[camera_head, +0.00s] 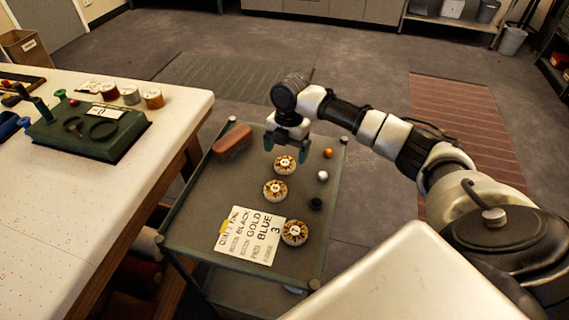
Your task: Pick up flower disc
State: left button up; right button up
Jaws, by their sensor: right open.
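Three flower discs with gold petals and white centres stand in a rough line on a small dark cart (195,222). The far disc (285,165) is nearest my gripper, the middle disc (275,190) is just in front of it, and the near disc (294,232) sits by the corner of a card. My right gripper (286,152) points down, open, just above and behind the far disc. I cannot tell how high above it the fingertips are. My left gripper is not in view.
A printed card (249,236) lies at the cart's front. A brown block (232,142) lies at its back left. Small orange (328,153), white (323,176) and black (315,204) balls sit along its right side. A white table (70,190) with tools and spools stands left.

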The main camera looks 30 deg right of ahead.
aim_at(285, 163)
jog(key=f, duration=0.2)
jog(key=shift+s+a+f, duration=0.25)
jog(key=shift+f, duration=0.5)
jog(key=shift+c, duration=1.2)
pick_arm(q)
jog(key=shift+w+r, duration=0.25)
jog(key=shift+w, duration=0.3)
pick_arm(e)
jog(key=c, duration=0.8)
